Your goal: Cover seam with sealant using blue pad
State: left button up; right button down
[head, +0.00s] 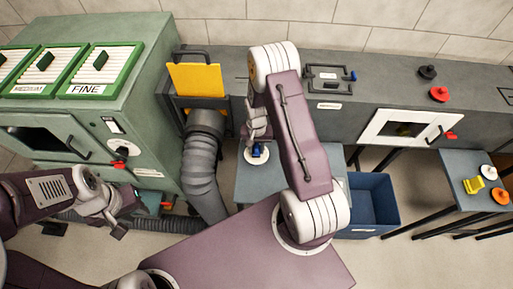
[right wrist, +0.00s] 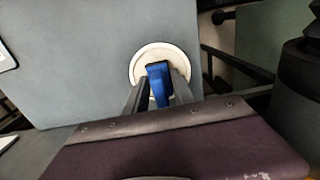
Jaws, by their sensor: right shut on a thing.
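The blue pad (head: 258,151) stands at a round white dish (head: 249,159) on a small grey-blue table (head: 243,184). In the right wrist view the blue pad (right wrist: 158,84) is between the fingers of my right gripper (right wrist: 160,95). My right gripper (head: 257,143) is shut on it, pointing down. The white dish (right wrist: 150,53) shows around and behind the pad; I cannot tell whether they touch. My left gripper (head: 118,222) hangs at the lower left, away from the pad; its finger gap is unclear. I cannot make out the seam or any sealant on it.
A long grey duct (head: 350,115) runs along the wall, with a small open white-framed hatch (head: 385,127). A flexible hose (head: 201,165) and yellow panel (head: 196,78) stand left. A blue bin (head: 372,205) and side table (head: 474,187) stand right. A green cabinet (head: 130,130) is left.

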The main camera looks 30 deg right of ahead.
aim_at(256, 145)
jog(key=shift+s+f+b, duration=0.1)
jog(key=shift+f+b, duration=0.25)
jog(key=shift+f, duration=0.2)
dwell(1.6)
jog(key=shift+r, duration=0.1)
notch_tip(256, 145, up, 7)
jog(key=p, duration=0.6)
dwell(0.6)
jog(key=w+a+r+n, duration=0.1)
jog(key=w+a+r, duration=0.1)
jog(key=w+r, duration=0.3)
jog(key=s+a+r+n, duration=0.4)
jog(key=s+r+n, duration=0.1)
jog(key=s+r, duration=0.4)
jog(key=shift+a, duration=0.25)
